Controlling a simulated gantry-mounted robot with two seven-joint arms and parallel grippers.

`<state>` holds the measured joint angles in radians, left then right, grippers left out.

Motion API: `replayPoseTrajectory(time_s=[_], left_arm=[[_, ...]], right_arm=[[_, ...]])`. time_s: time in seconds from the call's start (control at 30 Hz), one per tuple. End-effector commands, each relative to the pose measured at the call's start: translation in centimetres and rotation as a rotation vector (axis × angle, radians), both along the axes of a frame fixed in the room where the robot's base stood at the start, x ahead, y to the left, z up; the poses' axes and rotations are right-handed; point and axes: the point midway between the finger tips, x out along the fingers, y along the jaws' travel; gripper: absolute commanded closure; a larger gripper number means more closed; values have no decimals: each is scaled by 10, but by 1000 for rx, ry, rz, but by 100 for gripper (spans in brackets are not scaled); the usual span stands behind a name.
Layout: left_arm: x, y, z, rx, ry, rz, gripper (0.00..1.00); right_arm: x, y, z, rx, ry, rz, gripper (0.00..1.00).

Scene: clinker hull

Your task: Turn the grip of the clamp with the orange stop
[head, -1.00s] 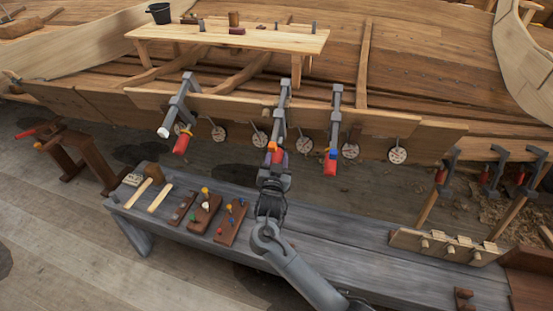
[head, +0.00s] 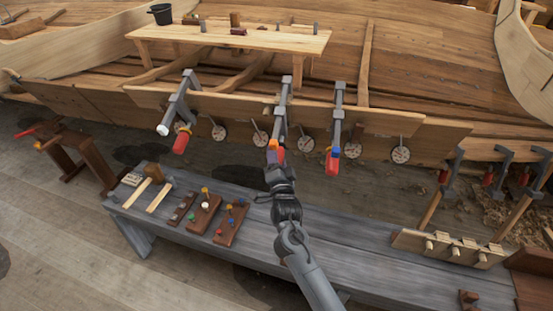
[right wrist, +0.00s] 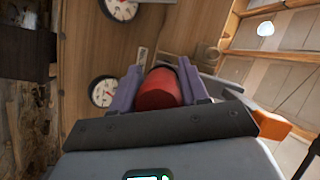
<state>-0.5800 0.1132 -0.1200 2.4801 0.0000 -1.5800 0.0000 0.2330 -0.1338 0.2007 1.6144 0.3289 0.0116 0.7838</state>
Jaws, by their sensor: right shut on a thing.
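The clamp with the orange stop (head: 284,105) is the middle of three grey clamps on the hull's plank edge. Its orange stop (head: 273,144) shows just above my right gripper (head: 276,161). In the right wrist view, the clamp's red grip (right wrist: 160,90) sits between the purple fingers of my right gripper (right wrist: 165,84), which is shut on it. In the head view the gripper mostly hides this grip. My left gripper is not in view.
A clamp with a yellow stop (head: 178,100) hangs to the left, and one with a blue stop (head: 338,110) close to the right. Round dials (head: 401,155) line the plank. Below stands a grey bench (head: 350,240) with wooden blocks (head: 204,213) and a peg rack (head: 440,246).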

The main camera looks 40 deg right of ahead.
Motion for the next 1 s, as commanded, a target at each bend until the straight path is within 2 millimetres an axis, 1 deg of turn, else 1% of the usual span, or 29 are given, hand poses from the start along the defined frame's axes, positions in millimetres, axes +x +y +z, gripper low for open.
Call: replayPoseTrajectory(time_s=[0.1,0.4,0.7,1.0], left_arm=[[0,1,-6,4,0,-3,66],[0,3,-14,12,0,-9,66],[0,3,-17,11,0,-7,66],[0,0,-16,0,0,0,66]], right_arm=[[0,1,-1,60,-73,35,86],[0,1,0,171,-207,101,86],[0,1,2,218,-263,128,86],[0,1,2,222,-269,131,86]])
